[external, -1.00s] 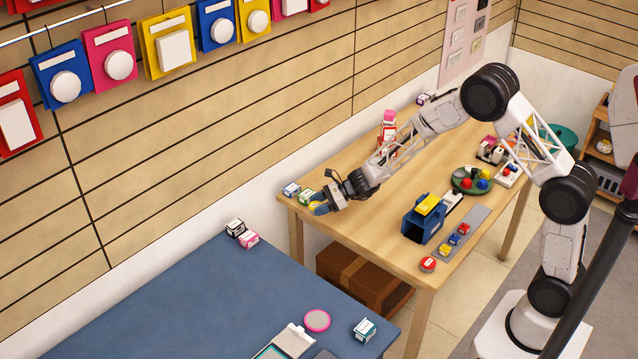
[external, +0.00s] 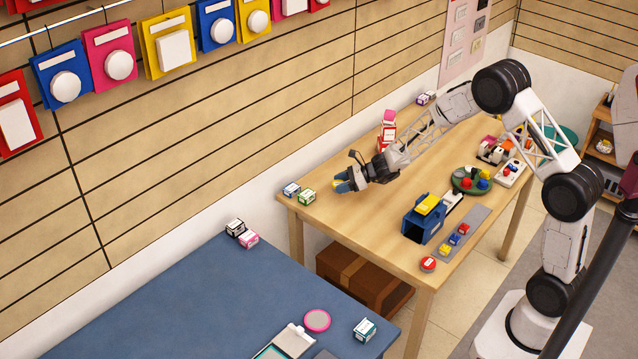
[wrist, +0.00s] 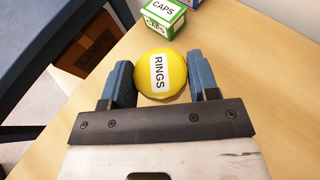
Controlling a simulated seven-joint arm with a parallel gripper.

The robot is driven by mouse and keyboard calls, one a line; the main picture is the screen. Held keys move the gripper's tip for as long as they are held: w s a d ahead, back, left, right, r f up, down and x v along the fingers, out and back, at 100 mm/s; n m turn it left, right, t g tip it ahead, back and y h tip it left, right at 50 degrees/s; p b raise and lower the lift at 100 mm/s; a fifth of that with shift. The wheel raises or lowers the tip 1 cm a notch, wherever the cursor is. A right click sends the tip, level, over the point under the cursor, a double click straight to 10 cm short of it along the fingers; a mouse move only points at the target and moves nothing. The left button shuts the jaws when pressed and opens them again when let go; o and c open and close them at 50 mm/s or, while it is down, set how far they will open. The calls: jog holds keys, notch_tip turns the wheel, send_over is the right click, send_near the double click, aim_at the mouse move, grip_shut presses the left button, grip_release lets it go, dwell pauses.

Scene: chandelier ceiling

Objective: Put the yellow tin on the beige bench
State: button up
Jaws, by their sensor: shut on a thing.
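The yellow tin (wrist: 151,84) is round, with a white label reading RINGS. In the wrist view it sits between the two blue fingers of my gripper (wrist: 161,80), which is shut on it. In the external view my gripper (external: 343,185) is over the left end of the beige wooden bench (external: 372,222), and only a bit of yellow shows between the fingers. The tin appears held above the bench top; the exact gap is hard to tell.
A green CAPS box (external: 307,196) and a blue-white box (external: 291,189) stand at the bench's left corner. A blue holder (external: 424,222), a red round tin (external: 428,264) and a green tray (external: 459,187) lie to the right. A blue table (external: 220,300) is in front.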

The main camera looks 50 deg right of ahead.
dwell(0.3)
send_over(309, 183)
jog(key=shift+f, duration=0.75)
jog(key=shift+f, duration=0.1)
dwell(0.3)
jog(key=shift+f, duration=1.65)
jog(key=shift+f, duration=0.15)
jog(key=o, duration=0.9)
